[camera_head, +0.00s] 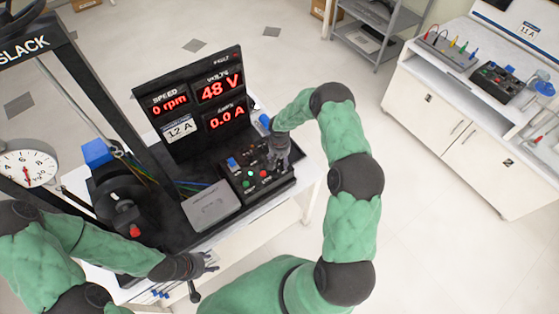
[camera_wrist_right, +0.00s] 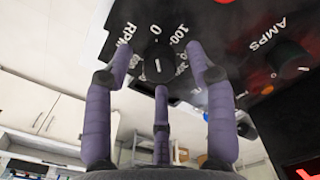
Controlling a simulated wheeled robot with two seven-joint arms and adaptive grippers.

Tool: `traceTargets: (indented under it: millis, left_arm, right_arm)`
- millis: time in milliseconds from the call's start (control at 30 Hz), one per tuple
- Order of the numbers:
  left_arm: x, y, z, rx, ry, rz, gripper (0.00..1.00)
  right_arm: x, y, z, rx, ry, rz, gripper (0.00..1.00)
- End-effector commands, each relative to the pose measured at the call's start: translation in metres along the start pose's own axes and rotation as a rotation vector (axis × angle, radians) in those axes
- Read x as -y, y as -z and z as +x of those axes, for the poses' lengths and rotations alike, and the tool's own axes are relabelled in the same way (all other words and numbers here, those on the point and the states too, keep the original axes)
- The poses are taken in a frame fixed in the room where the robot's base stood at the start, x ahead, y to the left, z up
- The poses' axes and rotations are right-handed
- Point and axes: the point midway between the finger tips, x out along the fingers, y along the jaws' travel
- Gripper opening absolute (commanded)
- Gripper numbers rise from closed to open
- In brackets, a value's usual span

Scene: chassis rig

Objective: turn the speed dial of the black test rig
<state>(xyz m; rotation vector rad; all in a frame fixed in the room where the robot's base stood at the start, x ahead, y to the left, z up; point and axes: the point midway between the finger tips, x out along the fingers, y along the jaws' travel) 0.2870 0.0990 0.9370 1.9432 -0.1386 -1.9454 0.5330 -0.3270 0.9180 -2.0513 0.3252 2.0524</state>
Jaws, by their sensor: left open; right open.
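The black test rig's control box (camera_head: 264,187) stands on the bench, with its display panel (camera_head: 184,133) upright behind it. The display reads speed 0 rpm, 48 V and 0.0 A. The speed dial (camera_wrist_right: 158,64), a black knob with a white line and RPM, 0 and 100 markings, shows in the right wrist view. My right gripper (camera_head: 279,160) is over the control box and hides the dial in the head view. Its open fingers (camera_wrist_right: 160,75) are spread around the dial in the picture; contact is unclear. My left gripper (camera_head: 208,264) is open and empty near the bench's front edge.
An AMPS knob (camera_wrist_right: 290,58) sits beside the speed dial. A grey closed case (camera_head: 210,209) lies left of the control box. A black machine with a blue block (camera_head: 97,153) and a round gauge (camera_head: 28,168) are at left. Floor right of the bench is clear.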

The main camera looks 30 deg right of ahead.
Motion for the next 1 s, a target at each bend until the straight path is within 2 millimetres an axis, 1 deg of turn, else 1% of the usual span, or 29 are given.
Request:
traceTargets:
  millis: [133,367,467,500,567,600,833,1000]
  left_arm:
    - [0.0,0.0,-0.001,0.0,0.0,0.0,0.46]
    - [0.0,0.0,-0.001,0.0,0.0,0.0,0.46]
    - [0.0,0.0,-0.001,0.0,0.0,0.0,0.46]
    - [0.0,0.0,-0.001,0.0,0.0,0.0,0.46]
    - [0.0,0.0,-0.001,0.0,0.0,0.0,0.46]
    - [0.0,0.0,-0.001,0.0,0.0,0.0,0.46]
    - [0.001,0.0,0.002,0.0,0.0,0.0,0.46]
    - [0.004,0.001,0.012,0.0,0.0,0.0,0.46]
  right_arm:
    - [0.0,0.0,0.005,-0.001,0.0,0.001,0.56]
    - [0.0,0.0,0.005,-0.001,0.0,0.0,0.56]
    - [0.0,0.0,0.005,-0.001,0.0,0.0,0.31]
    - [0.0,0.0,0.005,-0.001,0.0,0.0,0.19]
    - [0.0,0.0,0.005,-0.001,0.0,0.0,0.02]
    - [0.0,0.0,0.005,-0.001,0.0,0.0,0.0]
    - [0.0,0.0,0.006,-0.001,0.0,0.01,0.0]
    - [0.0,0.001,0.007,-0.002,0.0,0.059,0.0]
